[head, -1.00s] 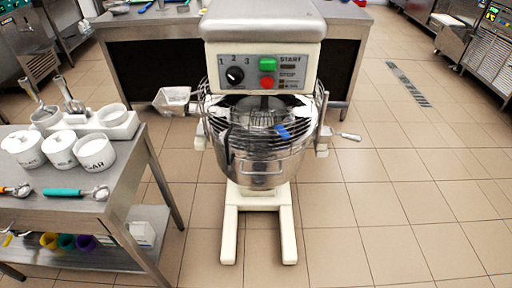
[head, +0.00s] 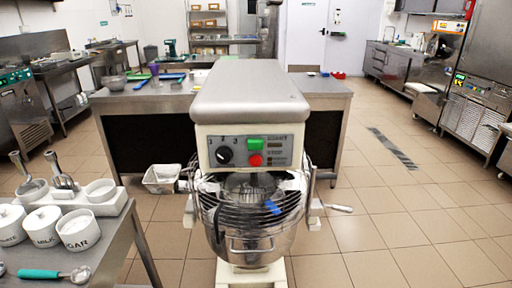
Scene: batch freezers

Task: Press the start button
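The floor mixer (head: 250,95) stands upright in the middle of the head view, facing me. On the right half of its front panel is the green start button (head: 255,143), with a label beside it. The red stop button (head: 255,160) sits just below the green one. A black dial (head: 224,155) is on the left of the panel. A wire guard covers the steel bowl (head: 250,240), and a blue tab shows on the guard. Neither of my grippers shows in the head view.
A steel table (head: 120,228) with white jars and scoops stands at the left front. The tiled floor right of the mixer is free.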

